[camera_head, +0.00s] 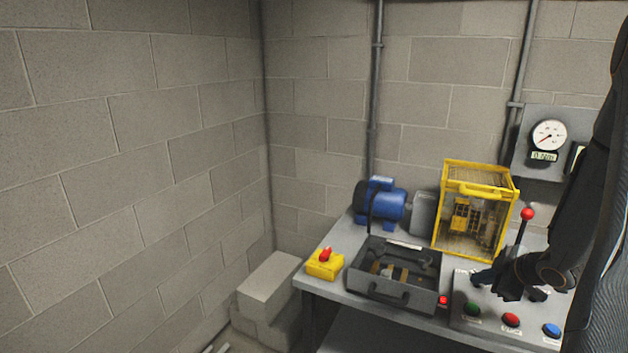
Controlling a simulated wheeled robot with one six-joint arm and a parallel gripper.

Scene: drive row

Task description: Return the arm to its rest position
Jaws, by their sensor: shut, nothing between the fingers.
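My gripper (485,283) is at the right of the head view, at the end of my dark arm, which comes down from the right edge. It is shut and empty. It is over or just in front of a grey control panel with a lever topped by a red ball (527,213). I cannot tell whether the gripper touches the panel. Part of the panel and the lever's base are hidden behind the gripper and arm.
The bench (334,278) carries a blue motor (388,207), a yellow cage (479,164), an open dark tray (395,312) and a yellow box with a red knob (324,265). Green, red (511,320) and blue (551,330) buttons line the panel's front. A gauge (549,135) hangs behind.

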